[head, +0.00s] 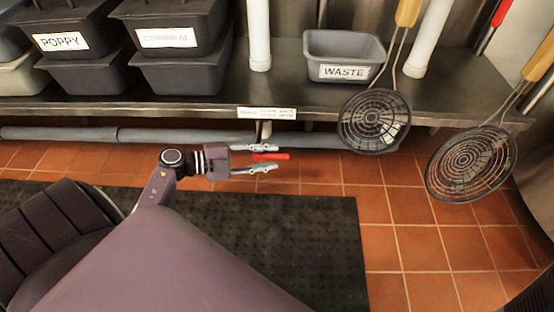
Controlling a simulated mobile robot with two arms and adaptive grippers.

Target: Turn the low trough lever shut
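The low trough lever (271,156) is a small red handle below the front edge of the steel shelf, near a short white pipe stub. It lies roughly level, pointing right. My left gripper (268,158) reaches in from the left, with one finger above the lever and one below it in the picture. The fingers are open, with gaps visible on both sides of the red handle. Whether the lever is at the same depth as the fingertips I cannot tell. My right gripper is not in view.
A steel shelf (215,105) runs above the lever, with a grey pipe (120,134) below it. A WASTE bin (343,57) and dark lidded tubs (180,75) stand on it. Two wire skimmers (374,120) (470,163) hang to the right. A black mat (310,235) covers the tiled floor.

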